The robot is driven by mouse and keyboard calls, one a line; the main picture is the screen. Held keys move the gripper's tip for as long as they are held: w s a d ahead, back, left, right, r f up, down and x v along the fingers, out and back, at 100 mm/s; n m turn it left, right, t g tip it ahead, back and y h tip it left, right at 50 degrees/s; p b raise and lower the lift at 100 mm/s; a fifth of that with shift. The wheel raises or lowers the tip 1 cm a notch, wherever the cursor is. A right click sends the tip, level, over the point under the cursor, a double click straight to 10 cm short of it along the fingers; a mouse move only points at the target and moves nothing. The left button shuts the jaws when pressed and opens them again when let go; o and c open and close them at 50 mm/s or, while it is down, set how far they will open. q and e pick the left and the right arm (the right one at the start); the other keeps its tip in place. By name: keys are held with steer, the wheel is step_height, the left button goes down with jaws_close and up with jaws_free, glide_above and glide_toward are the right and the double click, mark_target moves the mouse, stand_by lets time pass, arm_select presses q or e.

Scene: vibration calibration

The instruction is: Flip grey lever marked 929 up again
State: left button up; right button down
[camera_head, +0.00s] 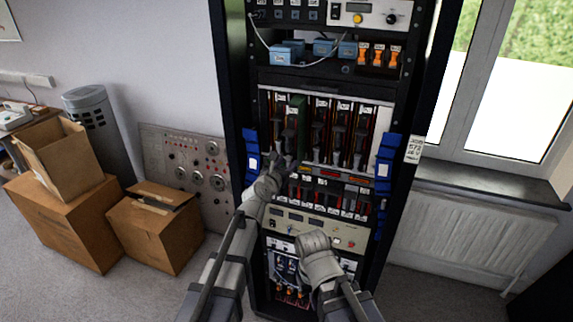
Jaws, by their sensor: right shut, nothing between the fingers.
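The tall black rack (392,213) stands in the middle of the head view. It holds a row of upright modules with white labels (343,106) and a lower row of small units (335,193). The labels are too small to read, so I cannot pick out the grey lever marked 929. My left gripper (284,164) is in front of the rack at the lower left of the upright modules and hides part of it. Contact and finger opening are unclear. My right gripper (314,243) is shut and empty, lower, in front of the beige panel (342,232).
Blue holders (382,160) are on the rack's sides. Blue boxes (281,55) and orange parts (379,54) sit on an upper shelf, with a loose white cable. Cardboard boxes (154,226) stand at left; a radiator (445,238) and window are at right.

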arm_select(q)
steer(key=shift+o, duration=0.4)
steer(key=p+v, duration=0.1)
steer(key=v, duration=0.6)
steer(key=shift+s+a, duration=0.15)
steer(key=shift+s, duration=0.25)
